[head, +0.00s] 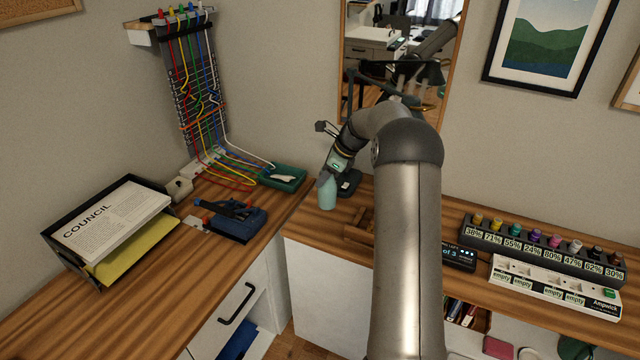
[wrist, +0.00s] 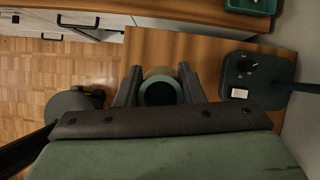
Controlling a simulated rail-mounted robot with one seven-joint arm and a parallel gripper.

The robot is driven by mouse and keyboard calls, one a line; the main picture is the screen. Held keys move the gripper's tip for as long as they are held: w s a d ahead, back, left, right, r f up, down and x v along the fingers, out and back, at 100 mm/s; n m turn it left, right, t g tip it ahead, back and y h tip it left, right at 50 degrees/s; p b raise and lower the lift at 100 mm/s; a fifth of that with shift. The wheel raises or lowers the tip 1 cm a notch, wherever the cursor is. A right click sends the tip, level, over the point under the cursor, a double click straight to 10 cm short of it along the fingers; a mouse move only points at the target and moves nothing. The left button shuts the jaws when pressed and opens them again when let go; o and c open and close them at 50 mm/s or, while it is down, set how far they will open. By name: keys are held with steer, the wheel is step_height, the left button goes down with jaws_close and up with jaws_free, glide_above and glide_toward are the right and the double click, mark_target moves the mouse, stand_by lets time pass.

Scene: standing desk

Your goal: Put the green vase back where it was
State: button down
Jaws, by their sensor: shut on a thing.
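The green vase (head: 327,194) is a small pale teal vessel in the head view, upright at the left end of the right-hand desk section. My gripper (head: 331,174) is shut on its upper part from above. In the wrist view the round dark mouth of the vase (wrist: 160,92) shows between the two fingers of my gripper (wrist: 158,88). I cannot tell whether its base touches the wood or hangs just above it.
A dark lamp base (wrist: 258,73) stands close beside the vase. A green tray (head: 283,178) lies to the left. A wooden piece (head: 360,222), a labelled bottle rack (head: 540,250) and a white charger strip (head: 555,288) sit to the right. The desk's front edge is near.

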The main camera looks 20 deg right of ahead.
steer(key=w+f+p, duration=0.1)
steer(key=w+f, duration=0.2)
steer(key=f, duration=0.4)
steer(key=shift+w+d, duration=0.15)
steer(key=shift+d, duration=0.15)
steer(key=c, duration=0.9)
jaws_free()
steer(key=shift+f, duration=0.15)
steer(key=shift+c, duration=0.2)
